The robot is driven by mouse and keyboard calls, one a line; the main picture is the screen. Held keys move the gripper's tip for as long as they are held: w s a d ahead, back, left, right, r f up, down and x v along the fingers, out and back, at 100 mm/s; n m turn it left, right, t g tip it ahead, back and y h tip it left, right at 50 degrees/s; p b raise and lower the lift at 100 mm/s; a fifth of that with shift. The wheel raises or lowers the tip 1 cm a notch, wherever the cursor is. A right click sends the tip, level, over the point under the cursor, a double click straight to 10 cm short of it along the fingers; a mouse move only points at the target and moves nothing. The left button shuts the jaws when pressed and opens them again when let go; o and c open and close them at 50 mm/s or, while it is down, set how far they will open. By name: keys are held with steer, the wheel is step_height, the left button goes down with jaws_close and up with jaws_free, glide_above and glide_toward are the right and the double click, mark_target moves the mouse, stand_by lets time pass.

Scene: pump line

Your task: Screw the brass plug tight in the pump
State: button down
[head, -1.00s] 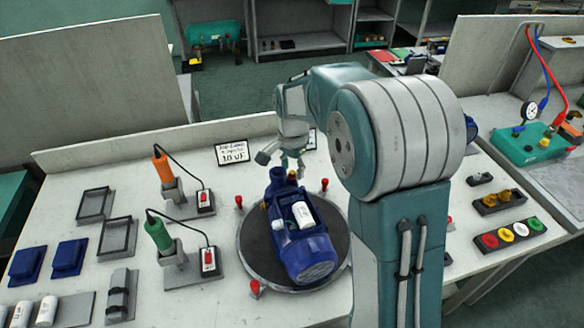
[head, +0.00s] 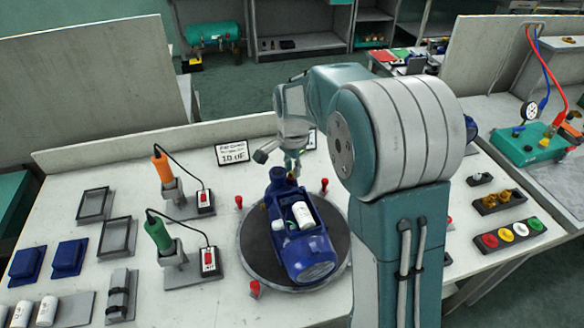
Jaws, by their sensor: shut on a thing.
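The blue pump (head: 308,262) lies on a round dark turntable (head: 262,268), with a white cylinder (head: 302,215) on its top. Its blue upright port (head: 278,178) is at the far end. My gripper (head: 293,172) points down right at this far end, its fingers close together. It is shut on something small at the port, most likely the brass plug. The plug itself is too small and too covered by the fingers to make out, so I cannot tell how deep it sits.
Red knobs (head: 255,290) stand around the turntable. Orange-handled (head: 162,168) and green-handled (head: 158,235) tools stand in holders at left. At right are a tray with brass parts (head: 498,199), a tray of coloured caps (head: 507,235) and a teal gauge unit (head: 530,145).

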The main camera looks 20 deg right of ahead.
steer(key=shift+m, duration=0.7)
steer(key=shift+m, duration=1.7)
steer(key=shift+f, duration=0.1)
steer(key=shift+m, duration=1.7)
steer(key=m, duration=0.3)
